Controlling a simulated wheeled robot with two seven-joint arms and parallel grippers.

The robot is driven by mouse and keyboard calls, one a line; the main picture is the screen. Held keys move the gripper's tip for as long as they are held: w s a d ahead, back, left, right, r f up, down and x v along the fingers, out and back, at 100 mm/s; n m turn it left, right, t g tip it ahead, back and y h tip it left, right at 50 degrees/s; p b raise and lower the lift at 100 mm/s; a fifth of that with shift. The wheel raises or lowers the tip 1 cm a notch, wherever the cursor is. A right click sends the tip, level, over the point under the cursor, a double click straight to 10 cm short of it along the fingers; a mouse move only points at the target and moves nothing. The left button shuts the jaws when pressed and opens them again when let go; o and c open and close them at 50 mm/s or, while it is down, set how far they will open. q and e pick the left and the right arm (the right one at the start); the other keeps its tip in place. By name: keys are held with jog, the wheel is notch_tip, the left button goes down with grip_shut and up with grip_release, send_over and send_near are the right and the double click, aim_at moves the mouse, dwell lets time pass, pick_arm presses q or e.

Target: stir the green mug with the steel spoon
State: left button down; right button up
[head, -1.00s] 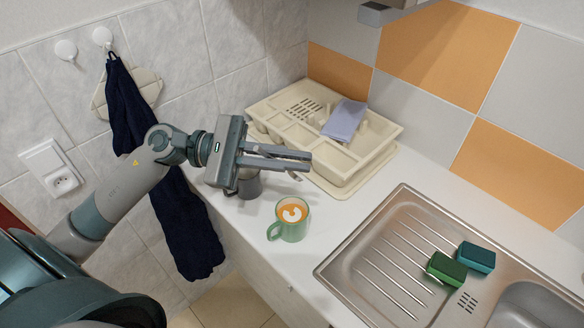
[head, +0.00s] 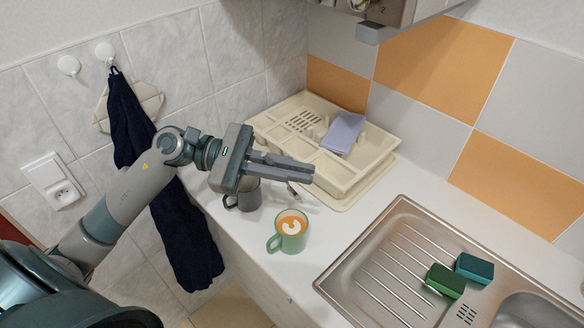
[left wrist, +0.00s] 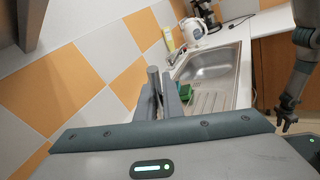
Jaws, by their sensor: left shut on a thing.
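The green mug (head: 290,236) stands upright on the white counter, left of the sink, with a tan drink and a pale foam pattern in it. My left gripper (head: 311,174) is above and behind it, apart from it, with its fingers pointing right. It is shut on the steel spoon (head: 292,189), whose lower part shows under the fingers in the head view. The spoon's grey handle (left wrist: 153,78) stands between the fingers in the left wrist view. My right gripper (left wrist: 287,120) shows small at the right of the left wrist view; its finger gap is unclear.
A dark grey mug (head: 249,197) stands just behind the green mug, under my gripper. A cream dish rack (head: 370,180) with a lilac cloth is at the back. The steel sink (head: 365,262) with two sponges is at the right. A dark towel (head: 190,235) hangs left.

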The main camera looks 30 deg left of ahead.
aim_at(290, 190)
pick_arm(q)
jog(key=shift+w+d+f+n+g+y+p, duration=0.1)
jog(key=shift+w+f+n+g+y+p, duration=0.1)
jog(key=shift+w+n, duration=0.25)
jog(key=shift+w+f+n+g+y+p, duration=0.15)
jog(key=shift+w+f+n+g+y, duration=0.05)
jog(key=shift+w+n, duration=0.2)
pick_arm(e)
jog(key=shift+d+r, duration=0.15)
jog(key=shift+r, duration=0.35)
pick_arm(q)
jog(key=shift+s+f, duration=0.1)
jog(key=shift+f, duration=0.1)
pick_arm(e)
jog(key=shift+f, duration=0.1)
